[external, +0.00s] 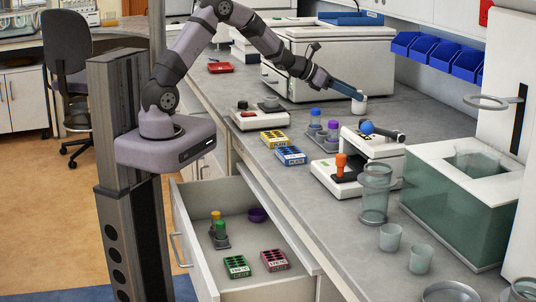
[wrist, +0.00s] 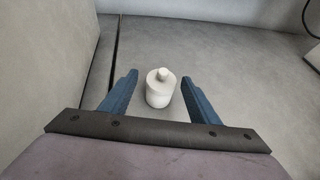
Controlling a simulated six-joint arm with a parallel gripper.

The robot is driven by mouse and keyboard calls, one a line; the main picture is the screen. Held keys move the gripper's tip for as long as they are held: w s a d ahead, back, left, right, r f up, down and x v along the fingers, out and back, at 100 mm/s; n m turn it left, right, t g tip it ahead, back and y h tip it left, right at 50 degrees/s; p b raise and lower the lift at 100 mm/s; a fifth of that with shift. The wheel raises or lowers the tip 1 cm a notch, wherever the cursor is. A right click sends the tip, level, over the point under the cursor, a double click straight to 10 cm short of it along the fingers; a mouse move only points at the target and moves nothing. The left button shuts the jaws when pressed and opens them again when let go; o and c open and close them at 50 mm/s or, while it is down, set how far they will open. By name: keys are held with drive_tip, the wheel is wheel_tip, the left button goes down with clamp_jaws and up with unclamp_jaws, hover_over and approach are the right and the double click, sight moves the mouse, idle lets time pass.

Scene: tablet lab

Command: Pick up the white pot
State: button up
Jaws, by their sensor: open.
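The white pot (external: 359,105) stands upright on the grey bench top, in front of the right side of a large white box-shaped machine. In the wrist view my gripper (wrist: 160,78) is open, with a gap on each side of the pot. In the external view the fingers cover part of the pot's top.
The white machine (external: 325,65) stands close behind my gripper. Blue wall bins (external: 437,54) hang to the right. Purple and blue capped tubes (external: 324,125), a small white device (external: 372,140) and a hotplate-like unit (external: 262,116) stand nearer the front. A drawer (external: 245,245) is open below.

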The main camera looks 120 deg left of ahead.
sight(368, 113)
drive_tip(key=shift+p+x, duration=1.7)
drive_tip(key=shift+x, duration=2)
drive_tip(key=shift+d, duration=0.2)
drive_tip(key=c, duration=0.9)
